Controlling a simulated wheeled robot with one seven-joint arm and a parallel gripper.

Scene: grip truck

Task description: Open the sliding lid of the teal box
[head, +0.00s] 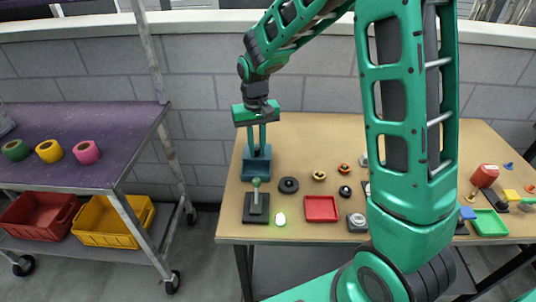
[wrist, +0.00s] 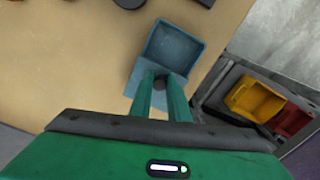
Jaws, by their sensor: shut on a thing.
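The teal box (head: 256,170) stands at the left back of the wooden table in the head view. In the wrist view the teal box (wrist: 174,46) shows a recessed, open-looking part at its far side, with a flat lid part (wrist: 134,84) on the side nearer my gripper. My gripper (head: 258,149) points down at the box. In the wrist view my gripper's fingers (wrist: 161,82) are shut on a small dark knob (wrist: 159,83) on the lid. The fingers partly hide the lid and knob.
A joystick-like black block (head: 256,210) stands just in front of the box, with a black ring (head: 288,185) beside it. A red tray (head: 320,208) and several small items lie to the right. A purple-topped cart (head: 80,140) stands left, across a gap.

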